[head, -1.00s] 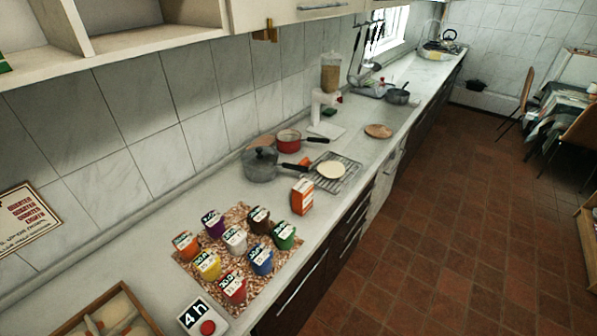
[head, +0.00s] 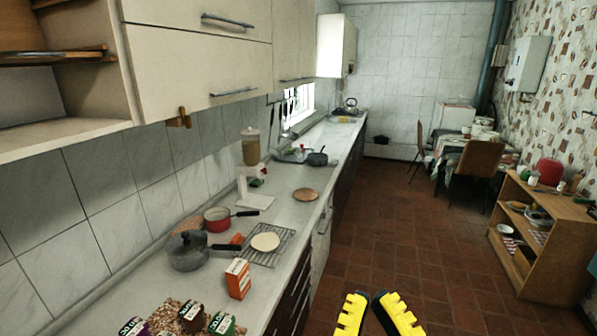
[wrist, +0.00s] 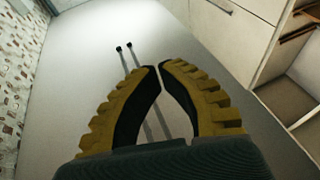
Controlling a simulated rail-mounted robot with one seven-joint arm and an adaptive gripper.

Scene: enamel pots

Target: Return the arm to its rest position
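My gripper (head: 370,296) shows at the bottom of the head view, its two yellow ribbed fingers pointing up in front of the brown floor. In the wrist view my gripper (wrist: 158,67) has its fingertips together with only a thin gap, and nothing is between them. It is to the right of the counter (head: 283,215) and apart from it. The rest of my arm is out of view in the head frame.
A grey lidded pot (head: 188,253), a red pan (head: 217,221), a wire rack (head: 275,251) and an orange box (head: 238,279) stand on the counter. Cabinets (head: 205,60) hang above it. A wooden shelf (head: 545,240) stands right. The tiled floor (head: 395,225) between is clear.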

